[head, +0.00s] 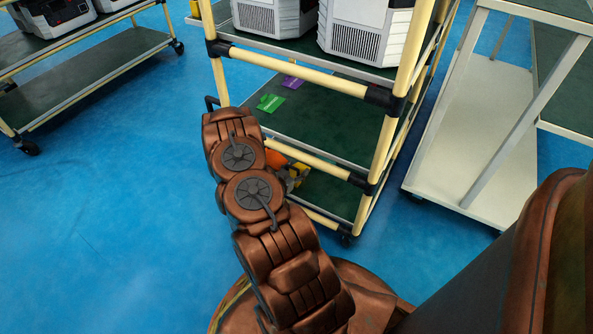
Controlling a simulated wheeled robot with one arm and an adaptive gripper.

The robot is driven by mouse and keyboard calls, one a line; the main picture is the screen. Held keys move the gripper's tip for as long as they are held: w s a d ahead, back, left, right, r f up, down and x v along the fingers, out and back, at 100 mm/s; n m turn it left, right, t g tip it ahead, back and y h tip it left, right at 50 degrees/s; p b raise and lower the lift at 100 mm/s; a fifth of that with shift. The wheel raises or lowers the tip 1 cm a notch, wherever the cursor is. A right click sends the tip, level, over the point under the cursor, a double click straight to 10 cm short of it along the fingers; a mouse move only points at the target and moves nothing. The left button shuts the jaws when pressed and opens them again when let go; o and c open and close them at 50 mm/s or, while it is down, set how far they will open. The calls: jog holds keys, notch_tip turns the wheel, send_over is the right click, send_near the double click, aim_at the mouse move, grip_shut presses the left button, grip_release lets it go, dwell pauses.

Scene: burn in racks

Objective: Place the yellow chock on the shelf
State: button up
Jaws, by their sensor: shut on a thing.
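The rack's dark green middle shelf (325,122) is in the head view, framed by cream tubes with black joints. My copper arm reaches up in front of the rack's left front corner. My gripper (291,175) is mostly hidden behind the arm, low by the front of the rack, below the middle shelf's front rail. It is shut on the yellow chock (301,169), of which only a small part shows. An orange part shows beside it. Whether the chock touches the rack cannot be told.
A green card (270,102) and a purple card (292,82) are on the middle shelf. White units (365,35) stand on the shelf above. A white cart (465,130) is at right, another rack (80,75) at upper left. Blue floor at left is clear.

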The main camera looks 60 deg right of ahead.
jog(key=o, duration=1.6)
jog(key=shift+c, duration=0.2)
